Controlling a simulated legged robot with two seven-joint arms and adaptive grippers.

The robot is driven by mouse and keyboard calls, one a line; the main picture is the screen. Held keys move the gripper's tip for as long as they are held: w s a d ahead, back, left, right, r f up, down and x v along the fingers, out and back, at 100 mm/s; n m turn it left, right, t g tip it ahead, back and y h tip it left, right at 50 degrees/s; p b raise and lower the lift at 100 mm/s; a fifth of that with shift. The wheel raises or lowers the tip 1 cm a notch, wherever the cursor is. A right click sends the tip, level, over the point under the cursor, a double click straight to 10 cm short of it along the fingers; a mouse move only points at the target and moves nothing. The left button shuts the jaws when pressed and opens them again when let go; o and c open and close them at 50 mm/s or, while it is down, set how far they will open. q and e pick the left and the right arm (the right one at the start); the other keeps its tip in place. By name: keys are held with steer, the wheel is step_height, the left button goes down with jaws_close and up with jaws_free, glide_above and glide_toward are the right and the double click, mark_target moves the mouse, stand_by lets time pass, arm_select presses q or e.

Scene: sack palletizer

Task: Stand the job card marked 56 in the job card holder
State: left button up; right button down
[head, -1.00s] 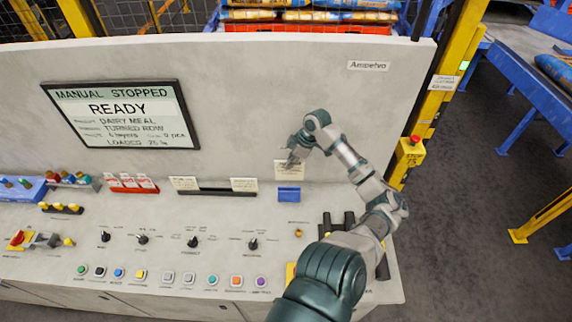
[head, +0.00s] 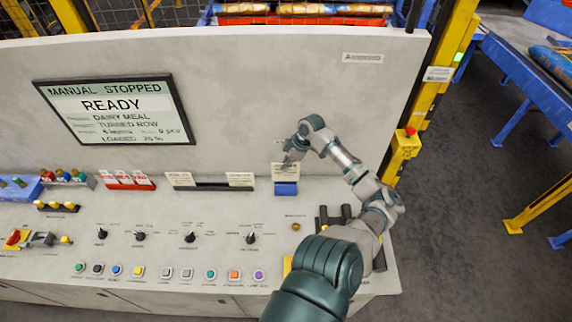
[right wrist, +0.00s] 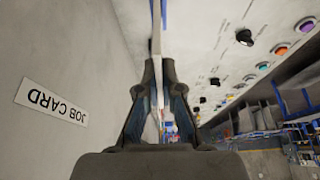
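My right gripper (head: 288,162) is shut on a pale job card (head: 285,172) at its top edge. The card stands upright against the grey panel, its lower edge at the blue job card holder (head: 286,189). I cannot tell how deep it sits in the holder, and its number is too small to read. In the right wrist view the gripper's fingers (right wrist: 155,85) close on the card, which shows nearly edge-on. A "JOB CARD" label (right wrist: 52,102) is on the panel beside them. My left gripper is not in view.
A black rack (head: 211,187) with pale cards at both ends stands left of the holder. Red-based tags (head: 128,181) stand further left. Knobs and coloured buttons (head: 210,273) fill the desk in front. A screen (head: 112,110) reads READY.

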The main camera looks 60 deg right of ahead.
steer(key=shift+f, duration=0.2)
steer(key=shift+f, duration=1)
steer(key=shift+f, duration=0.2)
steer(key=shift+f, duration=0.6)
steer(key=shift+f, duration=0.5)
stand_by(1.2)
steer(key=c, duration=1.2)
jaws_free()
steer(key=shift+c, duration=0.2)
steer(key=v, duration=1.1)
steer(key=shift+s+d+r, duration=0.15)
steer(key=shift+s+r, duration=0.05)
steer(key=shift+r, duration=0.15)
